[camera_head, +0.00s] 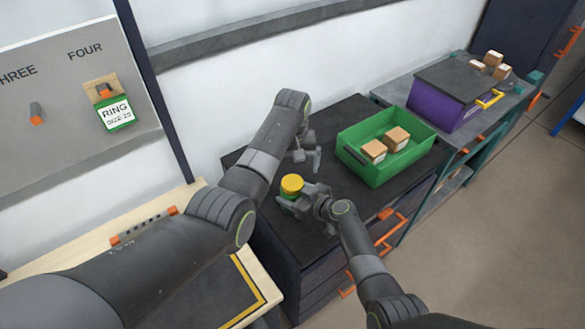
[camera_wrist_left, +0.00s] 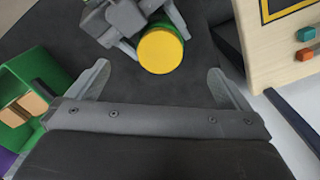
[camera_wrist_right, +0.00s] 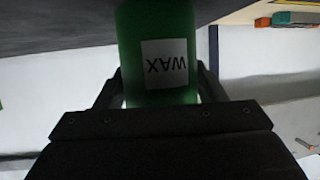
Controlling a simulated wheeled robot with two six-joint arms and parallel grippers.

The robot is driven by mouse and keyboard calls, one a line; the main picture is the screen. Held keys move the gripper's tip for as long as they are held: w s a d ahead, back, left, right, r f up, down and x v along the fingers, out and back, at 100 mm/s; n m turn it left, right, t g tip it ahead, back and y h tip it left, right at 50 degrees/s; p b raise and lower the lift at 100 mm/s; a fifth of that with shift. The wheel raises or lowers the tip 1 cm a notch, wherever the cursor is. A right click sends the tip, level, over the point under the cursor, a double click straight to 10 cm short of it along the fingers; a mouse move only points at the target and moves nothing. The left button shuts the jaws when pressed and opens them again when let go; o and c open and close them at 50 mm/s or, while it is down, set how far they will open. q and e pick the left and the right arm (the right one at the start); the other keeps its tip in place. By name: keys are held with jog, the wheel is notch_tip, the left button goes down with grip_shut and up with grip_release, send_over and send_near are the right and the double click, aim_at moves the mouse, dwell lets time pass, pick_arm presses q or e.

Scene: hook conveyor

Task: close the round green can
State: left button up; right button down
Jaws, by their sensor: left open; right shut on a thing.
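The round green can (camera_head: 288,199) stands on the dark cabinet top, with a yellow lid (camera_head: 292,184) on its top. In the right wrist view the can (camera_wrist_right: 158,85) carries a white label reading WAX. The yellow lid also shows in the left wrist view (camera_wrist_left: 160,50). My right gripper (camera_head: 300,204) is shut around the can's side. My left gripper (camera_head: 308,160) is open and empty, above the cabinet top and beyond the can. In the left wrist view the lid lies ahead of and between its fingers (camera_wrist_left: 160,85). Whether the lid is fully seated I cannot tell.
A green crate (camera_head: 390,172) with small cardboard boxes stands right of the can. A purple bin (camera_head: 445,105) with a dark top stands farther right. A wooden-edged table (camera_head: 262,281) is at the front left. The dark cabinet top (camera_head: 335,115) is clear behind the crate.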

pick_arm(q)
notch_tip(320, 180, up, 10)
jog(key=shift+r, duration=0.25)
pick_arm(e)
jog(key=shift+c, duration=1.2)
grip_release()
pick_arm(q)
jog(key=shift+f, duration=0.1)
pick_arm(e)
jog(key=shift+s, duration=0.1)
jog(key=shift+s+d+r, duration=0.1)
jog(key=shift+s+d, duration=0.2)
jog(key=shift+d, duration=0.1)
pick_arm(q)
notch_tip(320, 180, down, 4)
jog(key=b, duration=0.3)
jog(key=shift+r+b, duration=0.2)
jog(key=shift+b, duration=0.2)
pick_arm(e)
jog(key=v, duration=1.6)
jog(key=shift+r, duration=0.2)
